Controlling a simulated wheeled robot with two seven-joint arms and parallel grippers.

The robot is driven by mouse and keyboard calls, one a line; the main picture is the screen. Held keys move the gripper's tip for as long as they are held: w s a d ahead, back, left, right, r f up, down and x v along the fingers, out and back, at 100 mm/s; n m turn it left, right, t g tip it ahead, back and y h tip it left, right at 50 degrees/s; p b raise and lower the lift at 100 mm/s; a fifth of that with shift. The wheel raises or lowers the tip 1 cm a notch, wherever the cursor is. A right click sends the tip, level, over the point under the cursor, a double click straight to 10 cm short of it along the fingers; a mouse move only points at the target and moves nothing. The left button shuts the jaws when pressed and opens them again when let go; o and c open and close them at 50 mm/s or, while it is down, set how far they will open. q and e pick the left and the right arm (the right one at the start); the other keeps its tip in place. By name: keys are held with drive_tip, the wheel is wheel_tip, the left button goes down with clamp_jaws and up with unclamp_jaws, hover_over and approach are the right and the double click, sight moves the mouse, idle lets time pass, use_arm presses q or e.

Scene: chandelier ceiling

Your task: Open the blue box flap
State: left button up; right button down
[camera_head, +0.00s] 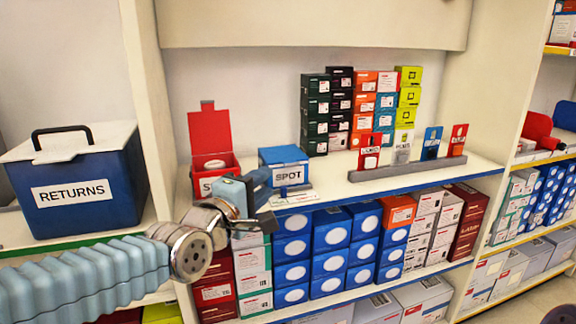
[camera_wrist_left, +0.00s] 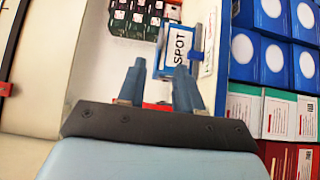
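The blue box (camera_head: 283,155) stands on the middle shelf with a white SPOT label on its front. Its blue top lies flat and looks closed. In the left wrist view the blue box (camera_wrist_left: 178,47) shows ahead of the fingertips, partly covered by one finger. My left gripper (camera_head: 268,201) is at the shelf's front edge, just in front and to the left of the blue box. In the left wrist view its two fingers (camera_wrist_left: 160,66) are apart with nothing held between them.
A red box (camera_head: 209,133) with its flap upright stands left of the blue box. A grey rack (camera_head: 410,166) with several upright cards is to the right, with stacked cartons (camera_head: 341,106) behind. A blue RETURNS bin (camera_head: 98,205) is at left. Boxes (camera_head: 331,236) fill the shelf below.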

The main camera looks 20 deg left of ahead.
sight(286, 166)
use_arm(q)
drive_tip(key=w, duration=0.3)
drive_tip(key=w+d+p, duration=0.1)
drive_tip(key=w, duration=0.2)
drive_tip(key=w+p, duration=0.1)
drive_tip(key=w, duration=0.2)
drive_tip(key=shift+w+d, duration=0.15)
drive_tip(key=shift+d, duration=0.2)
clamp_jaws()
idle(0.9)
